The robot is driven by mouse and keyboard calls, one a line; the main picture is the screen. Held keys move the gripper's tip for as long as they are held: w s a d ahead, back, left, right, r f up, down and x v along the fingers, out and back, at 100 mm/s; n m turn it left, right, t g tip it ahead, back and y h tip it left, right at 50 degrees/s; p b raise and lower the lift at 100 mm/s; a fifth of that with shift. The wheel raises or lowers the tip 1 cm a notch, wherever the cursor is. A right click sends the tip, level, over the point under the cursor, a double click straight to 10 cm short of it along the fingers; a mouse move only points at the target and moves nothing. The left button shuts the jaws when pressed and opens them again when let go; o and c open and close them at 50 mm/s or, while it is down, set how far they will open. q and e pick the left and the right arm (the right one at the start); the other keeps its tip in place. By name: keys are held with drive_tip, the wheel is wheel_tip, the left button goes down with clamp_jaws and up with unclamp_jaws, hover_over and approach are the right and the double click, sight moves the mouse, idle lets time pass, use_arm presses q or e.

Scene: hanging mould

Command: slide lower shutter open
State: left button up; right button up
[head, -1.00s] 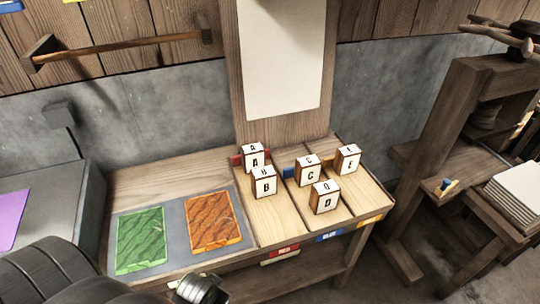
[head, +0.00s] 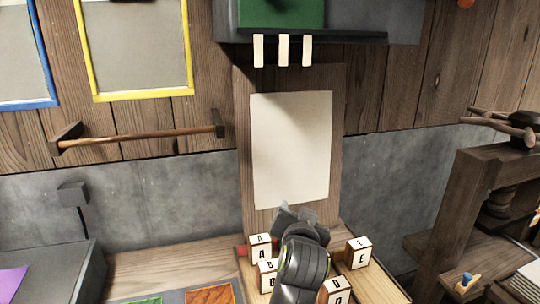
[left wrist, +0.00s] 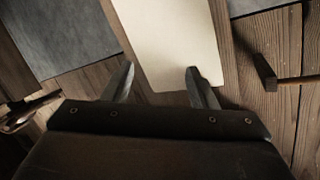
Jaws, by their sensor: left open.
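A grey box with a green panel (head: 268,12) shows at the top of the head view, cut off by the frame edge. Three pale strips (head: 284,50) hang below its dark lower ledge (head: 310,38). I cannot tell which part is the lower shutter. My left gripper (head: 297,213) is in front of the wooden board, near the bottom of the white sheet (head: 291,150), well below the box. In the left wrist view its two fingers (left wrist: 161,72) are apart and empty, with the sheet (left wrist: 170,35) beyond them. My right gripper is not in view.
Lettered blocks (head: 357,252) stand on the bench under my left arm, some partly hidden. A wooden press frame (head: 480,210) stands at right.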

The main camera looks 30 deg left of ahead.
use_arm(q)
wheel_tip(320, 180, up, 12)
drive_tip(key=d+n+t+y, duration=0.1)
drive_tip(key=d+t+y, duration=0.1)
drive_tip(key=s+d+r+n+y, duration=0.25)
drive_tip(key=s+r, duration=0.25)
drive_tip(key=r, duration=0.4)
drive_tip(key=s+d+r+n+y, duration=0.1)
drive_tip(key=s+r+n+y, duration=0.3)
drive_tip(key=r, duration=0.5)
drive_tip(key=s+d+r+n+y, duration=0.1)
drive_tip(key=s+r+n+y, duration=0.1)
drive_tip(key=s+r, duration=0.45)
drive_tip(key=w+a+r+g+p, duration=0.1)
drive_tip(key=w+a+r+p, duration=0.7)
drive_tip(key=w+a+p, duration=0.3)
drive_tip(key=shift+w+a+m+h, duration=0.35)
drive_tip(key=shift+a, duration=0.15)
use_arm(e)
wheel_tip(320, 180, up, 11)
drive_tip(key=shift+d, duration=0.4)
use_arm(q)
drive_tip(key=shift+r, duration=0.1)
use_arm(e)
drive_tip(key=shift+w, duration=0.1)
use_arm(q)
clamp_jaws()
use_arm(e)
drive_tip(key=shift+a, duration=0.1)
